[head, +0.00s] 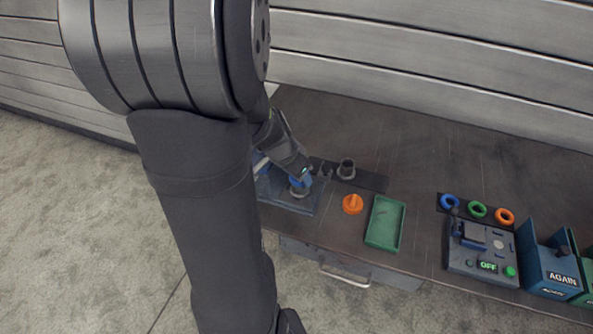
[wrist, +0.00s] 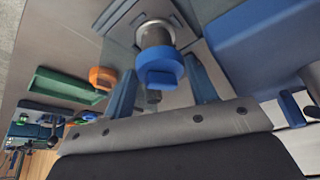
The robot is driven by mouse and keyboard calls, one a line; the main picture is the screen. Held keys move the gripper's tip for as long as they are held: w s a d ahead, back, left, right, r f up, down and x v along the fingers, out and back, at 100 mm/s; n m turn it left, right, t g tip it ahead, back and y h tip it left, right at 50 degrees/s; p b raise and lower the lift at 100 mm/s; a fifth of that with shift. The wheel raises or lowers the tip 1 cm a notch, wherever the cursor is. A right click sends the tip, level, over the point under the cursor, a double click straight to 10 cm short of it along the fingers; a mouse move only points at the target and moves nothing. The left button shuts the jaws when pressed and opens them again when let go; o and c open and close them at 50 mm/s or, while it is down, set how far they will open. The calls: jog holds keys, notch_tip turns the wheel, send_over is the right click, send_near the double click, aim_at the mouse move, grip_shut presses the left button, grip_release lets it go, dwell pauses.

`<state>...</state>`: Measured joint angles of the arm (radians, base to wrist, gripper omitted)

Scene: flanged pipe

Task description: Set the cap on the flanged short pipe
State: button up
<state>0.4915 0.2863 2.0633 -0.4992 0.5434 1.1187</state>
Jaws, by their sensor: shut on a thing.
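A blue cap (head: 299,182) with a raised grip tab is between the fingers of my gripper (head: 302,174). It also shows in the wrist view (wrist: 160,66), with one blue finger on each side of it. My gripper is shut on this cap. The grey flanged short pipe (head: 299,193) stands on a blue-grey base plate (head: 281,200) directly under the cap. In the wrist view the pipe (wrist: 155,34) shows right behind the cap, roughly in line with it. I cannot tell whether the cap touches the pipe's rim.
An orange cap (head: 352,204) lies right of the base plate, beside a green tray (head: 372,238). Grey fittings (head: 346,170) stand on a dark strip behind. Several coloured rings (head: 477,209), a control box (head: 480,262) and a blue bin (head: 551,268) are farther right.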

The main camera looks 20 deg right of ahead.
jog(key=shift+f, duration=0.55)
jog(key=o, duration=1)
jog(key=shift+c, duration=0.2)
jog(key=shift+o, duration=0.2)
jog(key=shift+o, duration=0.4)
jog(key=shift+r, duration=2.1)
jog(key=shift+o, duration=0.6)
jog(key=shift+r, duration=1.4)
jog(key=shift+f, duration=0.1)
